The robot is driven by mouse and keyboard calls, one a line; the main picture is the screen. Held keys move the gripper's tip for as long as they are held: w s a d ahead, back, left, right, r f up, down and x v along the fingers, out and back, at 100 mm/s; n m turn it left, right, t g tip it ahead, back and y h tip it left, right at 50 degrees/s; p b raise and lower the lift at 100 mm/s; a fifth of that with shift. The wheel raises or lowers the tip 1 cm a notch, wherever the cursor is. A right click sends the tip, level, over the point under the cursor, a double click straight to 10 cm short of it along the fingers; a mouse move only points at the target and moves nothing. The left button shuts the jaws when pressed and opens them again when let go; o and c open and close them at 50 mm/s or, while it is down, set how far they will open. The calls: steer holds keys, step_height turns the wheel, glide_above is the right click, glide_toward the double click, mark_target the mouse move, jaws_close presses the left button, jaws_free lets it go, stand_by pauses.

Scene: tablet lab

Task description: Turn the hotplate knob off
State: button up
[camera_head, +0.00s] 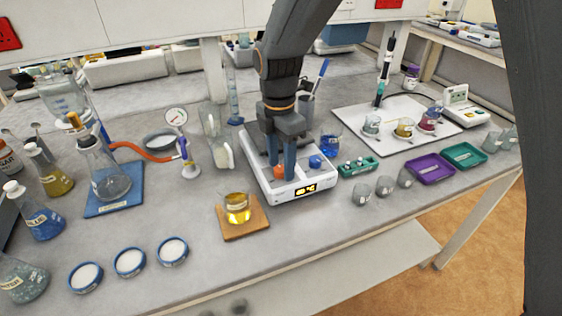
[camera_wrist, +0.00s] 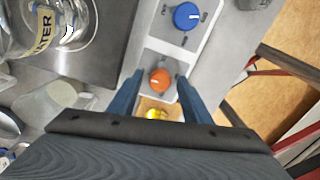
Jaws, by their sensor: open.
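The white hotplate (camera_head: 257,168) stands near the middle of the bench, with a lit display (camera_head: 305,190) on its front, its digits too small to read surely. An orange knob (camera_head: 279,172) and a blue knob (camera_head: 316,161) sit on its front panel. In the wrist view the orange knob (camera_wrist: 160,80) shows a pale pointer mark, and the blue knob (camera_wrist: 186,16) lies beyond it. My gripper (camera_head: 278,168) points down over the orange knob. Its two fingers stand open on either side of that knob, with visible gaps in the wrist view (camera_wrist: 159,77). The task does not name which knob.
A beaker of yellow liquid (camera_head: 237,208) stands on a wooden board (camera_head: 231,230) in front of the hotplate. A beaker of blue liquid (camera_head: 331,146) and a green tray (camera_head: 357,168) are close on the right. Glassware (camera_head: 220,152) stands left. Bench front is partly clear.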

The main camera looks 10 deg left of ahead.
mark_target(281, 167)
step_height(281, 167, up, 8)
steer(key=shift+w+a+f+b, duration=0.1)
steer(key=shift+w+f+b, duration=0.05)
steer(key=shift+b, duration=0.85)
steer(key=s+d+f+m, duration=0.3)
steer(key=d+m, duration=0.6)
steer(key=s+d+f+m+t, duration=0.1)
steer(key=s+d+f+m, duration=0.2)
steer(key=d+m, duration=0.6)
steer(key=s+d+f+m, duration=0.3)
steer(key=d+m, duration=0.5)
steer(key=d, duration=0.3)
steer(key=shift+s+m+t, duration=0.3)
steer(key=shift+s+m, duration=0.1)
steer(key=shift+s, duration=0.2)
steer(key=shift+f, duration=0.1)
